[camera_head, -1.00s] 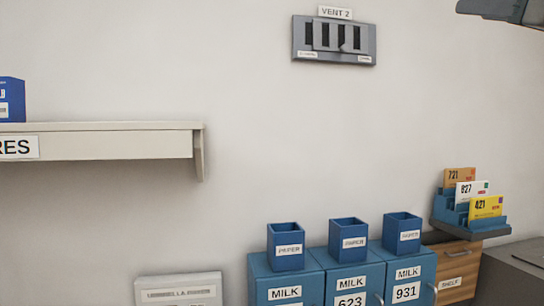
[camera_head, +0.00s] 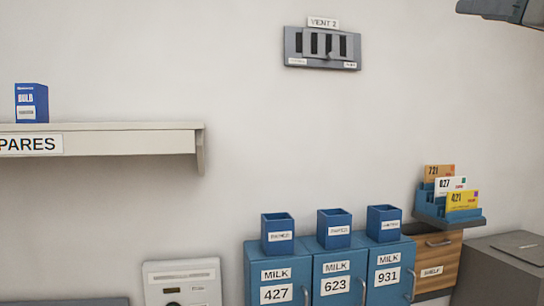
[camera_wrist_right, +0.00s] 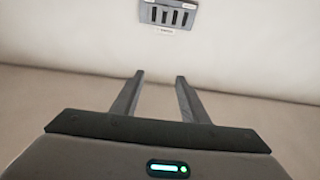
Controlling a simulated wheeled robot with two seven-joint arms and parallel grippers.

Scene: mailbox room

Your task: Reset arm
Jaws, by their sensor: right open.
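My right gripper (camera_wrist_right: 158,95) shows in the right wrist view with its two dark fingers apart and nothing between them. Beyond the fingertips is a bare pale wall, with the grey slotted vent (camera_wrist_right: 168,15) at the top of that view. In the head view a dark part of my right arm (camera_head: 495,10) shows at the top right corner; its fingers are not visible there. The vent under the label VENT 2 (camera_head: 322,48) is on the wall at the upper middle. My left gripper is not in the head view.
A card rack (camera_head: 432,205) sits above a wooden drawer (camera_head: 440,270) at the right. A spares shelf (camera_head: 110,145) at the left holds a blue box (camera_head: 32,103). The middle wall is clear.

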